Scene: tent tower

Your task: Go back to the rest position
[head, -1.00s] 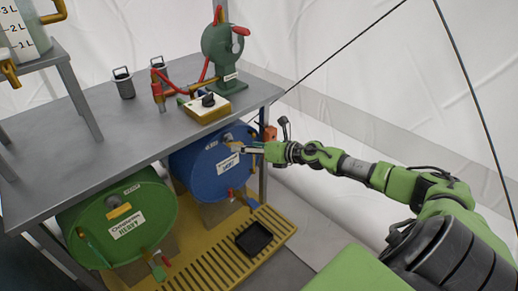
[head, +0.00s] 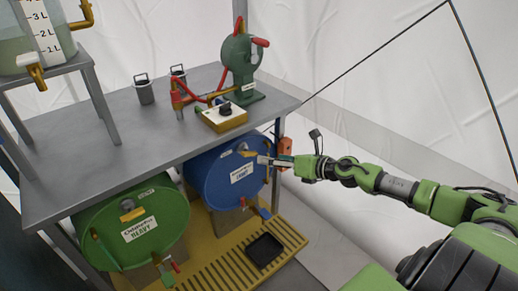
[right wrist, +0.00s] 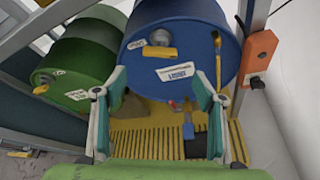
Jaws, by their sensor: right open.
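My right arm comes in from the right in the head view. Its gripper (head: 268,160) is in front of the upper right part of the blue drum (head: 211,185). In the right wrist view the two fingers of the gripper (right wrist: 160,85) stand wide apart with nothing between them. The blue drum (right wrist: 180,45) with its white label fills the view beyond the fingers, apart from them. My left gripper is in neither view.
A grey table (head: 90,165) stands over the blue drum and a green drum (head: 125,235). A yellow slatted platform (head: 215,262) holds a black tray (head: 264,250). On the table are a green hand pump (head: 238,65), a yellow box (head: 222,120) and two cups. An orange box (right wrist: 261,50) is right of the drum.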

